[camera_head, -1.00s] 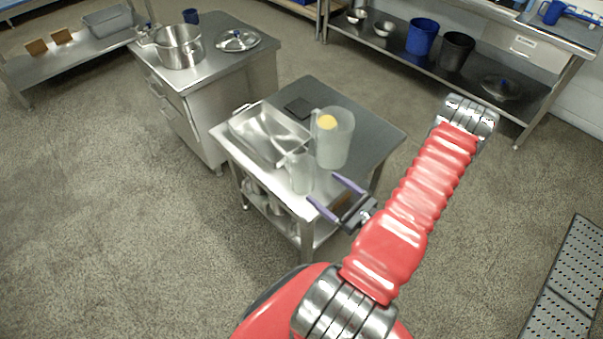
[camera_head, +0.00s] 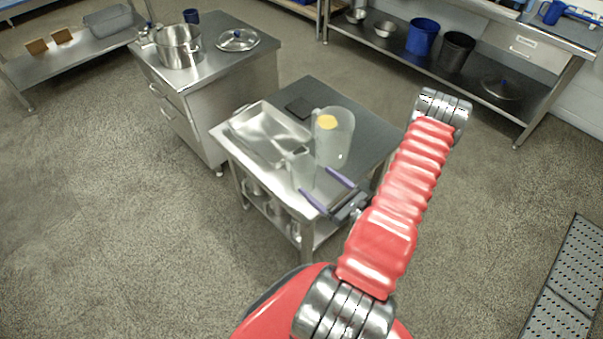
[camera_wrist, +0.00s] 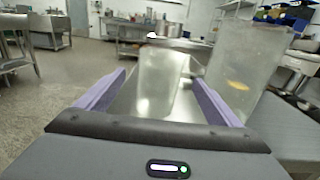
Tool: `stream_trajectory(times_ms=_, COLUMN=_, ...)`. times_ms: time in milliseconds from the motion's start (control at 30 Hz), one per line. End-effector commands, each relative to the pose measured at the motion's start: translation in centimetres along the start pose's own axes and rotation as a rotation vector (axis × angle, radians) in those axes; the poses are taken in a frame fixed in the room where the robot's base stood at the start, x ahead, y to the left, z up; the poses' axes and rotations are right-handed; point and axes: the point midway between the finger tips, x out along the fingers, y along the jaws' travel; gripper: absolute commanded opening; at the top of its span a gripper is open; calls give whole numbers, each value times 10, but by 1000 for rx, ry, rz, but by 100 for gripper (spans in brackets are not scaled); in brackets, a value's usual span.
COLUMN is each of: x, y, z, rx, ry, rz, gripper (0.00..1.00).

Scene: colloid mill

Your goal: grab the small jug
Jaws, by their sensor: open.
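The small jug (camera_head: 301,172) is translucent and stands upright at the near corner of the steel table (camera_head: 228,143). In the wrist view the small jug (camera_wrist: 165,82) shows ahead, between my two purple fingers. My gripper (camera_head: 321,189) is open and empty, with its fingers pointing at the small jug from the near right. In the wrist view my gripper (camera_wrist: 158,92) has a finger on either side of the jug's outline. I cannot tell how deep the jug sits between the fingers.
A larger translucent jug (camera_head: 335,145) with something yellow inside stands close behind, on the right in the wrist view (camera_wrist: 243,75). A steel tray (camera_head: 268,133) and a dark flat pad (camera_head: 299,107) share the table. A steel pot (camera_head: 179,48) stands on a cabinet behind.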

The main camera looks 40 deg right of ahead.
Motion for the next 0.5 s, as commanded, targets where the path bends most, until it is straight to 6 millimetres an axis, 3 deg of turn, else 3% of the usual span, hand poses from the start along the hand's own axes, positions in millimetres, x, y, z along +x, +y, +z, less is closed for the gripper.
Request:
stream_trajectory(times_ms=300, x=34, y=1, z=0, rx=-1, ry=-1, rz=3, gripper=87)
stream_trajectory(times_ms=500, x=40, y=0, z=0, rx=-1, ry=-1, rz=-1, gripper=87)
